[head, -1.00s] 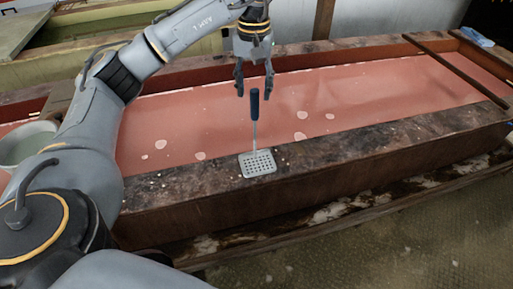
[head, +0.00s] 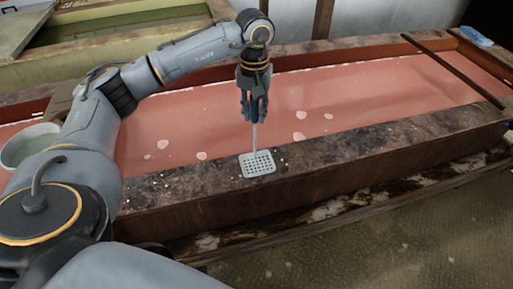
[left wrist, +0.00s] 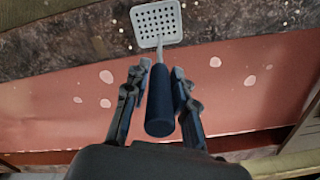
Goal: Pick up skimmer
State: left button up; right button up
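The skimmer stands upright, its square perforated white plate (head: 257,164) resting on the dark ledge of the trough and its thin shaft rising to a dark blue handle. In the left wrist view, the blue handle (left wrist: 160,105) lies between the fingers and the plate (left wrist: 157,23) is beyond them. The fingers partly hide the handle in the head view. My right gripper is not in view.
The long trough (head: 330,190) has a broad stained ledge and holds pinkish liquid (head: 350,100) with pale blotches. A dark bar (head: 455,68) lies across its right end. A blue item (head: 476,36) is at the far right corner. A pale bucket (head: 30,146) stands at the left.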

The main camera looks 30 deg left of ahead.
pick_arm(q)
grip_shut()
